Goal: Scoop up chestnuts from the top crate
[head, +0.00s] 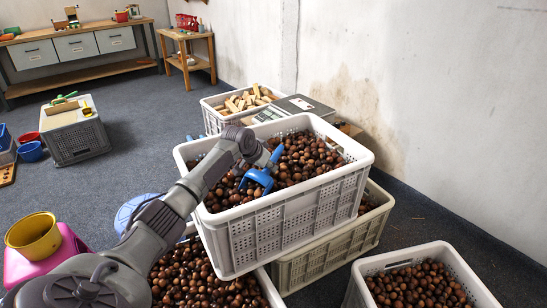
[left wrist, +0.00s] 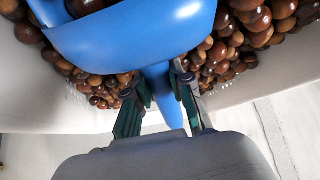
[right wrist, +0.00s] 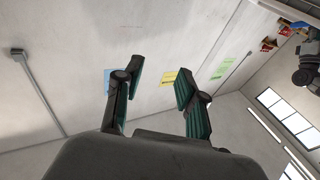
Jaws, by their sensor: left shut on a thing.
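The top crate (head: 300,222) is white with slotted walls and stands on other crates, full of brown chestnuts (head: 308,158). A blue scoop (head: 258,178) is down among the chestnuts. My left gripper (head: 262,160) reaches over the crate from the left. In the left wrist view my left gripper (left wrist: 158,100) is shut on the handle of the blue scoop (left wrist: 130,42). Some chestnuts show behind the scoop's rim; how many it holds is hidden. My right gripper (right wrist: 153,85) is open and empty in the right wrist view, with walls behind it; it is not in the head view.
More chestnut crates stand below and at the lower right (head: 425,255). A crate of wooden blocks (head: 212,122) and a grey scale (head: 295,107) are behind the top crate. A yellow pot (head: 33,238) stands at the left. The wall is close on the right.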

